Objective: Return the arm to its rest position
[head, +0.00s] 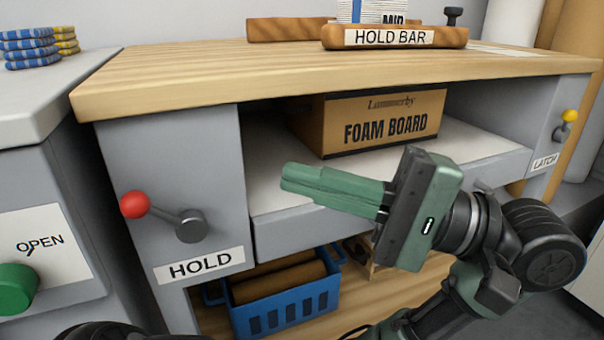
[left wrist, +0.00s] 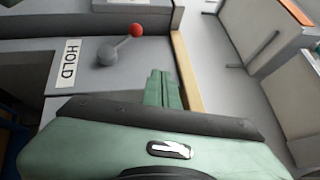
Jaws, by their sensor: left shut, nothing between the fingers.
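My left gripper (head: 288,178) is green with a dark grey mount. It is shut and empty, held in front of the workbench with its fingers pointing left in the head view. The fingers are apart from the red-knobbed HOLD lever (head: 136,205), which stands to their left on the grey panel. In the left wrist view the shut fingers (left wrist: 161,76) also show, with the HOLD lever's red knob (left wrist: 137,30) above and to the left of them. My right gripper is not in view.
The workbench top (head: 200,68) bears the HOLD BAR (head: 395,38). A FOAM BOARD box (head: 380,122) sits on the shelf behind the gripper. A blue basket (head: 285,315) stands below. A yellow-knobbed LATCH lever (head: 569,116) is at right, a green OPEN knob (head: 17,289) at left.

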